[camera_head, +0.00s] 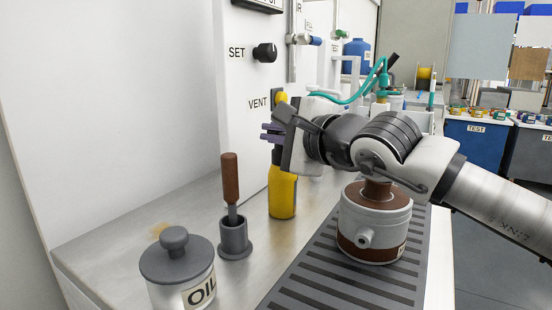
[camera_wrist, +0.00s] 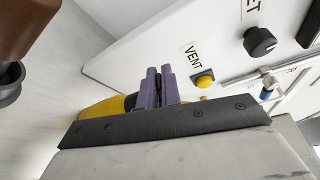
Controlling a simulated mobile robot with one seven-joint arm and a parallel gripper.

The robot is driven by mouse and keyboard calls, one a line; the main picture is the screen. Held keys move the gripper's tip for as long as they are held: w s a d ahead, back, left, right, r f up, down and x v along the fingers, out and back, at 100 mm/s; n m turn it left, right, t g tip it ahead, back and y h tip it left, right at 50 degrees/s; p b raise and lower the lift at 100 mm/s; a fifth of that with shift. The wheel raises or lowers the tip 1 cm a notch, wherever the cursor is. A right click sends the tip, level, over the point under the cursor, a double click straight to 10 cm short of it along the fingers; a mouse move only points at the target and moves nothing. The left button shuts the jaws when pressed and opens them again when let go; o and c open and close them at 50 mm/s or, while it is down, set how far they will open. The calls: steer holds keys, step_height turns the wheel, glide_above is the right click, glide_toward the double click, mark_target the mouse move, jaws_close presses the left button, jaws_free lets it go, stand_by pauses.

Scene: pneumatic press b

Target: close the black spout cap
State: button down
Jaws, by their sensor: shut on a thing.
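A yellow bottle (camera_head: 283,197) stands upright on the bench, with a dark top (camera_head: 277,155) just under my gripper. My gripper (camera_head: 267,132) is over the bottle's top, its purple fingers pointing left. In the wrist view the gripper fingers (camera_wrist: 159,72) are close together, and the yellow bottle (camera_wrist: 98,109) lies behind them with a black part (camera_wrist: 130,101) beside the left finger. The jaws are shut on what seems to be the black spout cap, which the fingers mostly hide. I cannot tell the cap's angle.
A brown-handled tool (camera_head: 230,180) stands in a grey holder left of the bottle. An OIL pot (camera_head: 178,265) is at front left. A grey-and-brown canister (camera_head: 375,225) stands on the slatted strip under my arm. The white panel with a SET knob (camera_head: 264,53) rises behind.

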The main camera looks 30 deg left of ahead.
steer(key=shift+s+f+n+t+y+b, duration=0.2)
steer(key=shift+f+n+y+b, duration=0.45)
steer(key=shift+b, duration=0.85)
steer(key=shift+s+f+n+t+y+b, duration=0.1)
steer(key=shift+f+n+t+b, duration=0.2)
steer(key=shift+n+b, duration=0.9)
steer(key=shift+r+m, duration=0.1)
steer(key=shift+m, duration=0.15)
steer(key=c, duration=1.6)
jaws_free()
step_height(320, 180, up, 20)
steer(key=p, duration=0.7)
steer(key=shift+p, duration=0.35)
